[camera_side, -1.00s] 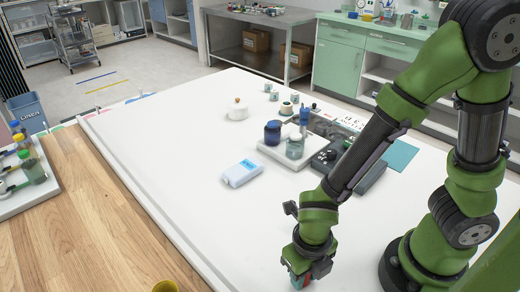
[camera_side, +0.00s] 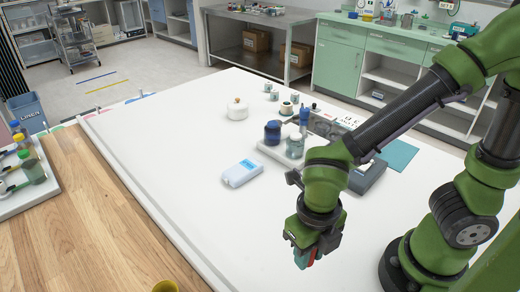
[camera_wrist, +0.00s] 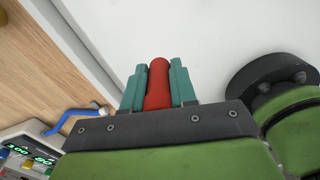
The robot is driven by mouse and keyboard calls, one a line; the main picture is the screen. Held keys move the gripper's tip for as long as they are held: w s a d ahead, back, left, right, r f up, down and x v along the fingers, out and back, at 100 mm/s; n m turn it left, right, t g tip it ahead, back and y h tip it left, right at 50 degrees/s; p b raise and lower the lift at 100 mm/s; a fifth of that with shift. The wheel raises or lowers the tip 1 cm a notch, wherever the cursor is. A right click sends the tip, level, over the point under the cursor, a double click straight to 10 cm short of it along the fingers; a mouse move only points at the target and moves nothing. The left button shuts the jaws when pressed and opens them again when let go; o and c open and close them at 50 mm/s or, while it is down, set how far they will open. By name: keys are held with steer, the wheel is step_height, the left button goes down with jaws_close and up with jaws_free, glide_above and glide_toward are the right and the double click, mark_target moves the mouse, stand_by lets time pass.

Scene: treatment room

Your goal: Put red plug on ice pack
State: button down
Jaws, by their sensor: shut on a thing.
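The red plug (camera_wrist: 158,84) is between the two teal fingers of my gripper (camera_wrist: 159,85) in the wrist view, and the fingers are shut on it. In the side view my gripper (camera_side: 306,258) hangs over the near right part of the white table, with a bit of red showing at its fingers. The ice pack (camera_side: 242,173) appears to be the white, flat block with a blue label, lying on the white table. It is to the left of and beyond my gripper, well apart from it. The wrist view does not show the ice pack.
Beyond the ice pack, a tray (camera_side: 268,149) holds a dark blue jar (camera_side: 272,133) and a clear jar (camera_side: 295,146). A dark device (camera_side: 368,176) lies behind my gripper. A white round pot (camera_side: 237,111) stands farther back. The table left of my gripper is clear.

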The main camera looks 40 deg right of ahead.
steer(key=shift+w+r, duration=0.1)
steer(key=shift+r, duration=0.5)
steer(key=shift+w+d+r, duration=0.15)
steer(key=shift+d, duration=0.2)
steer(key=w+d+f+m, duration=0.1)
steer(key=w+d+m, duration=0.6)
steer(key=w, duration=0.2)
steer(key=m, duration=1)
glide_above(243, 168)
step_height(243, 168, down, 2)
steer(key=shift+f, duration=1.75)
steer(key=shift+f, duration=0.1)
steer(key=c, duration=0.9)
jaws_free()
